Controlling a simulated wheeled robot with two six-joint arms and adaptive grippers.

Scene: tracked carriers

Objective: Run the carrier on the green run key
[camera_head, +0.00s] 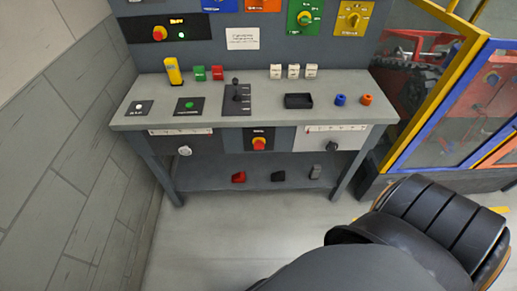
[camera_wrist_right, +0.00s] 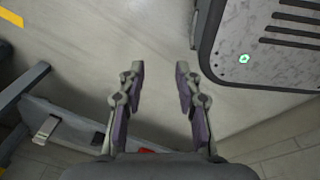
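The green panel (camera_head: 305,17) with a round selector stands on the upright board behind the bench, near the top edge of the head view. I cannot tell which of these is the green run key. A red tracked machine (camera_head: 409,52), perhaps the carrier, is partly visible behind the fence at the right. My right gripper (camera_wrist_right: 160,72) is open and empty in the wrist view, above floor and away from the panel. My left gripper is not in view.
The bench top (camera_head: 330,82) holds a lever (camera_head: 236,88), a black tray (camera_head: 298,101), a yellow block (camera_head: 173,71) and blue and orange rings. A red stop knob (camera_head: 259,143) is on its front. A wall is close at left; a yellow and blue fence (camera_head: 424,110) stands right.

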